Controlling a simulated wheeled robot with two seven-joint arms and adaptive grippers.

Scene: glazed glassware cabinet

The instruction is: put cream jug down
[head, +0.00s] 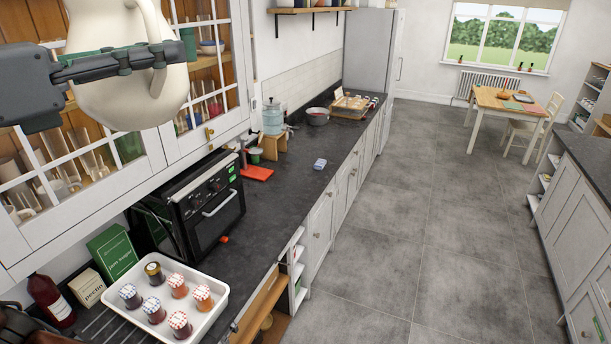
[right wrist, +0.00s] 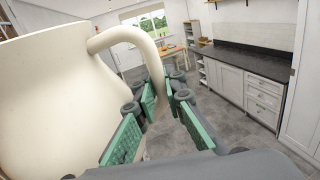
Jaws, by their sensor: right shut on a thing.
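The cream jug (head: 130,90) hangs in the air at the upper left of the head view, in front of the glazed cabinet doors (head: 205,130). My right gripper (head: 160,55) reaches across it from the left and is shut on it. In the right wrist view the jug (right wrist: 50,100) fills the left side, and its curved handle comes down between the green finger pads of the gripper (right wrist: 165,95). The jug's top is cut off by the head picture's edge. My left gripper cannot be made out.
Glasses stand behind the cabinet panes. Below are a black oven (head: 200,205), a white tray (head: 215,313) with several jars, a green box (head: 112,255) and a dark red bottle (head: 50,300). The dark counter (head: 290,205) has bare room around a small blue block (head: 320,164).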

